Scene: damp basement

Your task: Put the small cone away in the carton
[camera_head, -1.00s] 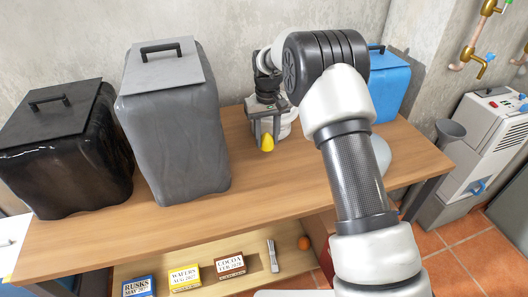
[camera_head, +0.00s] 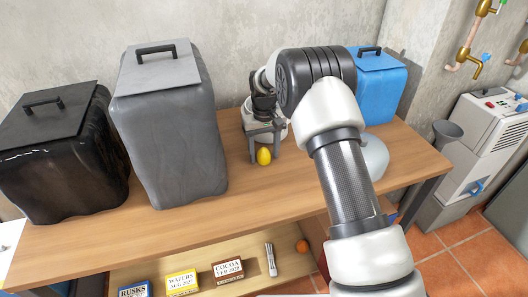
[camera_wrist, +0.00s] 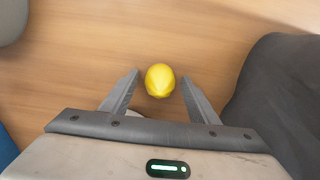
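A small yellow thing (camera_head: 264,156) is on the wooden bench top; it looks rounded, like a lemon or an egg, more than a plain cone. In the wrist view the yellow thing (camera_wrist: 160,80) is between my fingertips, with a gap on both sides. My gripper (camera_head: 265,155) is open around it, fingers pointing down to the bench; it also shows in the wrist view (camera_wrist: 160,82). I see no carton that I can name for certain.
A grey lidded bin (camera_head: 170,135) stands left of my gripper, a black one (camera_head: 65,155) further left, a blue one (camera_head: 380,92) at right. A pale rounded thing (camera_head: 375,155) is partly behind my arm. Boxes, including a wafers box (camera_head: 181,283), sit on the shelf below.

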